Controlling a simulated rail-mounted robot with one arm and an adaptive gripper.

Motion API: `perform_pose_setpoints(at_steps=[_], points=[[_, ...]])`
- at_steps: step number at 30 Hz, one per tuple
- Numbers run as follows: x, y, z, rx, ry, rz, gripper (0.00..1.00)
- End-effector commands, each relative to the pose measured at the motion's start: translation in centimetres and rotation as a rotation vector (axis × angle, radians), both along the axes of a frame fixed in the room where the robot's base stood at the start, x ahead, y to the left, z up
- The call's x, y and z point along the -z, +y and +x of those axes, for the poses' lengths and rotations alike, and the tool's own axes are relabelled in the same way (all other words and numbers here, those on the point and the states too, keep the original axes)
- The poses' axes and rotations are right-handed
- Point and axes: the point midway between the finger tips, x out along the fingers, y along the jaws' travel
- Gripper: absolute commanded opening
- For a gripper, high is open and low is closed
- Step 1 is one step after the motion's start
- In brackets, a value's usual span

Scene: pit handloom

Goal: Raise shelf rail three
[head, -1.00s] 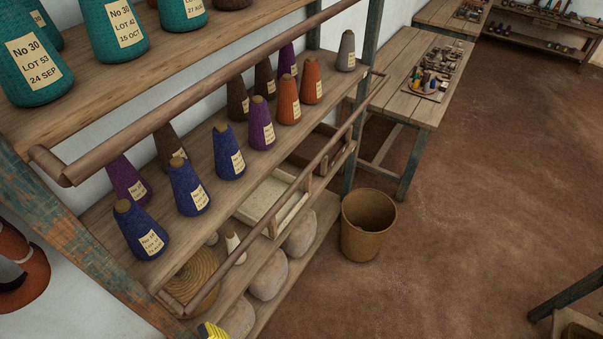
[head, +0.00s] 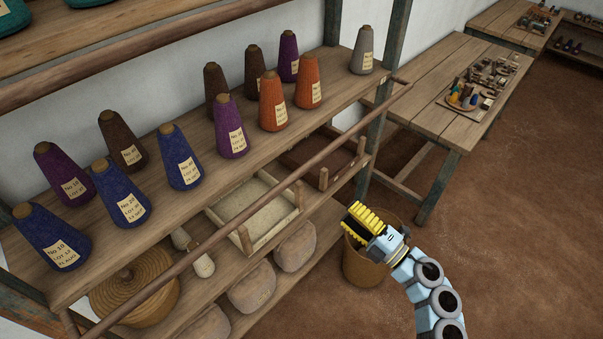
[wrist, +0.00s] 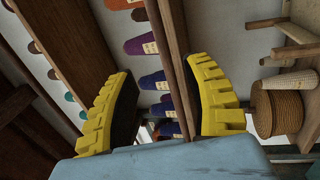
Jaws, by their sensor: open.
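A long round wooden rail (head: 240,205) runs along the front of the cone shelf, from lower left up to the right post. A second, thicker rail (head: 120,48) crosses the upper left. No rail shows a number. My gripper (head: 363,220) is in the head view, below and right of the lower rail and apart from it in the picture. In the wrist view, my gripper's (wrist: 163,108) yellow fingers are spread. A wooden bar (wrist: 178,60) shows between them, nearer the right finger; whether it is within their reach I cannot tell. The fingers hold nothing.
The shelf (head: 185,210) carries several yarn cones, including a grey cone (head: 362,50). A brown bin (head: 362,270) stands behind my gripper. A table (head: 440,95) is at right; the floor there is clear.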

Motion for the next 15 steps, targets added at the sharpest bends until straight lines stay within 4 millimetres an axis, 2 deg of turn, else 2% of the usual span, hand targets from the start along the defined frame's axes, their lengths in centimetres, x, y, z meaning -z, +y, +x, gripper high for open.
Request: perform_pose_setpoints(at_steps=[15], points=[[-2.0, 6.2, 5.7, -0.006, -0.001, 0.005, 0.51]])
